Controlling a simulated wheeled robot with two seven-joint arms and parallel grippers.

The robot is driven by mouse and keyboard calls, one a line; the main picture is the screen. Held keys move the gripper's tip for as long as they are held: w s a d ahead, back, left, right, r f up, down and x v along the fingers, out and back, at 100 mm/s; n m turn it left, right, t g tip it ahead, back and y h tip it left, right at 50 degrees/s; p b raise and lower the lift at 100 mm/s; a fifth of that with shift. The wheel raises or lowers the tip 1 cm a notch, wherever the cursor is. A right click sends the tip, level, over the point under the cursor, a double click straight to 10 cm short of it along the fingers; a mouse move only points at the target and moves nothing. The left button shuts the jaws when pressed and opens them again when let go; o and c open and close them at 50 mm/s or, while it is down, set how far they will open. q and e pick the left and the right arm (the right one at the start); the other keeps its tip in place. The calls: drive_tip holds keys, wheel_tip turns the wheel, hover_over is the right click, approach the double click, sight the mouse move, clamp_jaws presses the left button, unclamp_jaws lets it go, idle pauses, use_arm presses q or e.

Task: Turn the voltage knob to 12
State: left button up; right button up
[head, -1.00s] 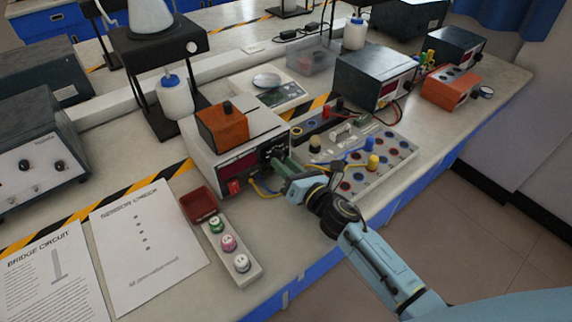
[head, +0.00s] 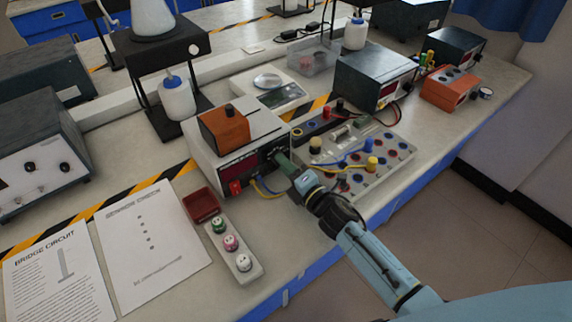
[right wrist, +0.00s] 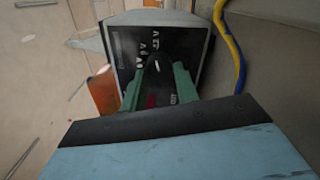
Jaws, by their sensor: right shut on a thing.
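The white power supply (head: 205,163) stands on the bench in the head view, its dark front panel facing the front right. In the right wrist view its panel (right wrist: 127,35) carries white voltage marks, too small and tilted to read surely. The dark voltage knob (right wrist: 155,62) has a short white pointer line. My right gripper (head: 279,157) reaches the panel from the right; its green fingers (right wrist: 158,82) are shut on the knob, one on each side. In the head view the gripper hides the knob. My left gripper is not in view.
An orange box (head: 224,125) sits on the power supply. Blue and yellow wires (right wrist: 235,50) run close beside the gripper. A grey terminal board (head: 385,178) lies to the right. A strip with several round caps (head: 230,243) and a red tray (head: 201,205) lie in front.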

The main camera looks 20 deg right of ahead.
drive_tip(key=shift+m, duration=0.5)
drive_tip(key=o, duration=1)
drive_tip(key=shift+c, duration=0.2)
drive_tip(key=v, duration=1.3)
drive_tip(key=shift+s+p, duration=0.25)
drive_tip(key=shift+p, duration=0.1)
drive_tip(key=shift+r, duration=0.1)
